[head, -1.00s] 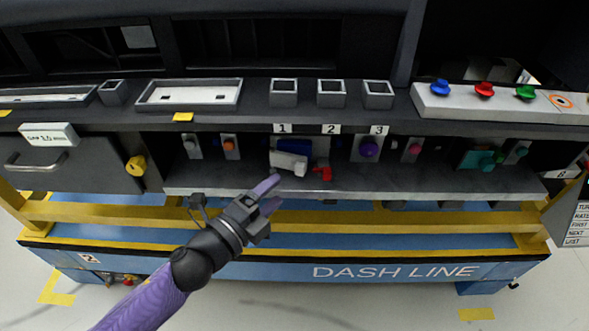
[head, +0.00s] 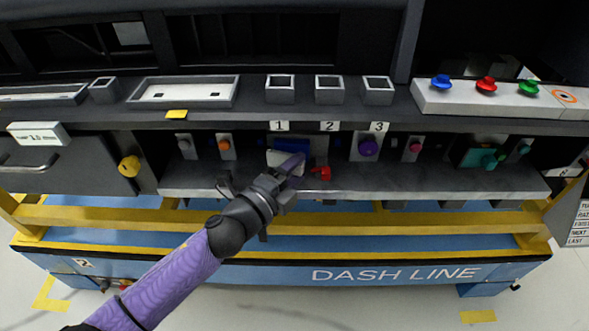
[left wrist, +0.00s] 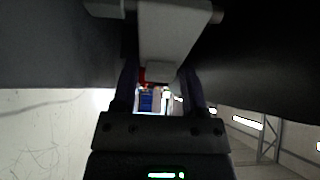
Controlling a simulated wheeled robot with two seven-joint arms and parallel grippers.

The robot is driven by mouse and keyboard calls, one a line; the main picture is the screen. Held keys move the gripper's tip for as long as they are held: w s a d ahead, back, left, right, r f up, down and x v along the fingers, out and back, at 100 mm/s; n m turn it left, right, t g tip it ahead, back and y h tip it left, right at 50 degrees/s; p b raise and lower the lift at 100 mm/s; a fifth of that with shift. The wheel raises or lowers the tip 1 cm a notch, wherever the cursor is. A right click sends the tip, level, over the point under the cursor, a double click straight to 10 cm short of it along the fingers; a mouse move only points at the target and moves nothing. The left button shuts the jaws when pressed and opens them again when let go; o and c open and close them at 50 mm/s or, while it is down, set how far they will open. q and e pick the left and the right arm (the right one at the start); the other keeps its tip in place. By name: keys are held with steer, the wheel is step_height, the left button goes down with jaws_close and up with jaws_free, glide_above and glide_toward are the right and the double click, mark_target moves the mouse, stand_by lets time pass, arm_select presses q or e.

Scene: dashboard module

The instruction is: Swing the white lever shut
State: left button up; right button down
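The white lever (head: 281,158) sits below label 1, in front of a blue block (head: 293,145), under the dashboard ledge. It sticks out toward me, and its right part is partly hidden by my left gripper's fingers. My left gripper (head: 291,166) is at the lever, its fingertips overlapping it in the head view. In the left wrist view the white lever (left wrist: 172,38) looms large at the top, its end just ahead of and between the two spread fingers (left wrist: 160,85). I cannot tell whether they touch it. The left gripper is open and empty. My right gripper is out of view.
A red handle (head: 322,173) is close to the right of my left fingers. A purple knob (head: 368,148) is farther right, and an orange button (head: 225,146) is to the left. The grey shelf (head: 420,182) runs below, with a yellow rail (head: 400,220) in front.

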arm_select(q)
jaws_close()
steer(key=shift+w+d+n+t+y, duration=0.15)
steer(key=shift+d+n+t+y, duration=0.05)
steer(key=shift+n+t+y, duration=0.25)
steer(key=shift+w+d+f+n+t+y, duration=0.1)
steer(key=shift+w+n+t+y, duration=0.1)
steer(key=shift+n+t+y, duration=0.3)
steer(key=shift+w+d+n+t+y, duration=0.1)
steer(key=shift+w+n+t+y, duration=0.1)
steer(key=shift+n+y, duration=0.4)
steer(key=shift+w+y, duration=0.15)
steer(key=shift+y, duration=0.6)
steer(key=o, duration=0.8)
jaws_free()
